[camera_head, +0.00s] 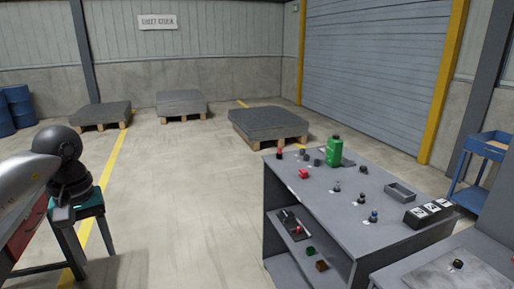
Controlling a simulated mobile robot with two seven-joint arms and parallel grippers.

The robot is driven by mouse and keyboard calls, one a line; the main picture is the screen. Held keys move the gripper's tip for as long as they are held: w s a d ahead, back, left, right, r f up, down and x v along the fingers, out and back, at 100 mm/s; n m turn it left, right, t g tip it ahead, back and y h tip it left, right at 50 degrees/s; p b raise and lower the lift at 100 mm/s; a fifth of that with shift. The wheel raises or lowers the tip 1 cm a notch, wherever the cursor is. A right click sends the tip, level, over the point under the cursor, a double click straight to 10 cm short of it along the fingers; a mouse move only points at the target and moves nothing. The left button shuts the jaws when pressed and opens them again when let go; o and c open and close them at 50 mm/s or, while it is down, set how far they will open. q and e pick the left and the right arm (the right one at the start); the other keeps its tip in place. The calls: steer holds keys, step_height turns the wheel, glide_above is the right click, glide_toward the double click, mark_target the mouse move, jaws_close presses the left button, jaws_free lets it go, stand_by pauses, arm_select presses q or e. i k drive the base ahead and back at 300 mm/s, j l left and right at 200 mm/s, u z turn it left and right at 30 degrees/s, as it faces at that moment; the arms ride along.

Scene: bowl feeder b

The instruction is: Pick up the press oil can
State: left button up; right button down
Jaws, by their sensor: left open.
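A green can with a dark green cap (334,151), which looks like the press oil can, stands upright at the back of the grey bench (330,200) on the right. My left gripper (64,214) is at the far left, seen small below my dark wrist joint. It is open and far from the can, with wide floor between them. My right gripper is not in view.
Several small dark parts and a red piece (303,173) lie around the can. A grey tray (400,193) and a black labelled box (428,213) are on the bench's right side. A blue cart (487,150) stands behind. Open floor (190,200) lies left of the bench.

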mark_target(334, 149)
steer(key=i+z, duration=0.25)
steer(key=i, duration=0.25)
steer(key=i+j+z, duration=0.25)
steer(key=i, duration=0.25)
steer(key=i+j+z, duration=0.25)
steer(key=i, duration=0.2)
steer(key=i+j+z, duration=0.2)
steer(key=z, duration=0.25)
steer(key=i+j+z, duration=0.25)
steer(key=z, duration=0.2)
steer(key=i+j+z, duration=0.15)
steer(key=j+z, duration=0.25)
steer(key=i+j+z, duration=0.15)
steer(key=j+z, duration=0.15)
steer(key=z, duration=0.15)
steer(key=j+z, duration=0.35)
steer(key=j, duration=0.15)
steer(key=j+z, duration=0.35)
steer(key=j, duration=0.15)
steer(key=j+z, duration=0.35)
steer(key=j, duration=0.15)
steer(key=k, duration=0.05)
